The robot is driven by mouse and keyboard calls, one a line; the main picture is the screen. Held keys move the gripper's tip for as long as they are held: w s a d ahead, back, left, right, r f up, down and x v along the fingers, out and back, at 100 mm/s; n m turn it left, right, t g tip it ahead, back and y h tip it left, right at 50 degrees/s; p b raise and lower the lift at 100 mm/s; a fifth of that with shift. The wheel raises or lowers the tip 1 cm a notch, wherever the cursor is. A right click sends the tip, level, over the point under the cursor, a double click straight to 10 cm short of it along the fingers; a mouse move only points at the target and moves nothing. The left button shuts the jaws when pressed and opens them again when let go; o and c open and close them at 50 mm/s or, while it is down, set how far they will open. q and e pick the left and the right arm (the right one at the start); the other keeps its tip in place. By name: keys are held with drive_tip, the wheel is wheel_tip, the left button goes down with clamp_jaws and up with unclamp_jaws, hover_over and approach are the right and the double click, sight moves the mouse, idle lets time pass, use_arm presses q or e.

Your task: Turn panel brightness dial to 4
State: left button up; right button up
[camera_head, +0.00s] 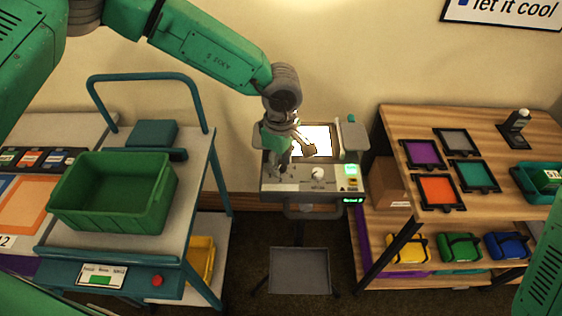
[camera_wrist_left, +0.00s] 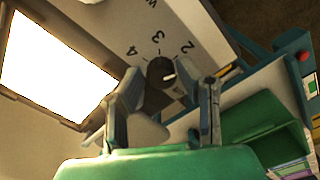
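The control panel (camera_head: 285,185) has a bright white screen (camera_head: 318,140) and a pale front strip with knobs. In the left wrist view, a dark round dial (camera_wrist_left: 158,72) with a small white mark sits on the strip. The numerals 2, 3 and 4 are printed around it. The white mark is on the dial's right side, away from the 4. My left gripper (camera_head: 290,150) is over the panel's left part. In the left wrist view its fingers (camera_wrist_left: 168,88) are spread, with the dial between or just beyond the tips. Contact cannot be told. My right gripper is out of view.
A white knob (camera_head: 318,173) and a lit green display (camera_head: 351,170) are on the panel's right. A teal cart (camera_head: 215,190) with a green crate (camera_head: 115,215) stands left. A wooden shelf (camera_head: 395,125) with colored panels stands right. A grey tray (camera_head: 300,271) is below.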

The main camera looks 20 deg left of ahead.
sight(280, 163)
use_arm(q)
drive_tip(key=shift+o, duration=0.2)
drive_tip(key=shift+r, duration=0.25)
wheel_tip(280, 163, up, 7)
drive_tip(key=shift+r, duration=0.15)
drive_tip(key=shift+a, duration=0.1)
idle(0.4)
